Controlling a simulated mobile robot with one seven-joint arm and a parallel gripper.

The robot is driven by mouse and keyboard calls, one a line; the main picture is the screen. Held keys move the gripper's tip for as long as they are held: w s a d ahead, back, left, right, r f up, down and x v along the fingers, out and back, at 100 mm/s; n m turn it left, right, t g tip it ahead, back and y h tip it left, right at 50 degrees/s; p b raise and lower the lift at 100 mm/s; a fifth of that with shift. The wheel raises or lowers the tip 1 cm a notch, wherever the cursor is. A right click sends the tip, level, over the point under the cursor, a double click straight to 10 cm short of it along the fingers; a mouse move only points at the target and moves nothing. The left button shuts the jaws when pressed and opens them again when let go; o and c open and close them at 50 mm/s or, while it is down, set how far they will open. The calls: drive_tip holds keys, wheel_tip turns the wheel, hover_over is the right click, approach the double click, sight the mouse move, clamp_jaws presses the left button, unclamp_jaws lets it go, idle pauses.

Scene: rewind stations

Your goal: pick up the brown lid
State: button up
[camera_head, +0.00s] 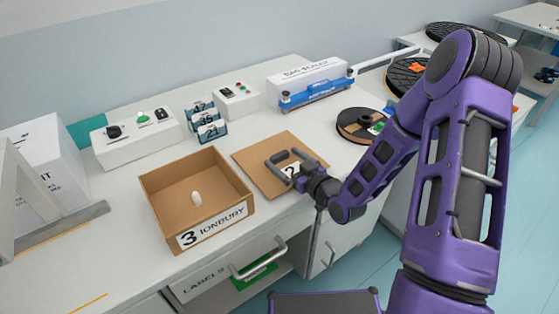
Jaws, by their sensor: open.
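The brown lid (260,180) lies flat on the white bench, just right of an open brown cardboard box (172,190). I cannot tell whether the fingers touch the lid. The lid's right front part is hidden behind my gripper and wrist.
The box, marked "3 IONBURY", holds a small white object (196,199). Numbered cards (210,131), a control box (137,137) and a blue bag sealer (316,91) stand behind. A black reel (355,125) lies to the right. A drawer handle (258,262) sticks out below.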

drive_tip(key=shift+w+a+f, duration=0.1)
drive_tip(key=shift+w+a, duration=0.3)
drive_tip(key=shift+w, duration=0.15)
drive_tip(key=c, duration=1.3)
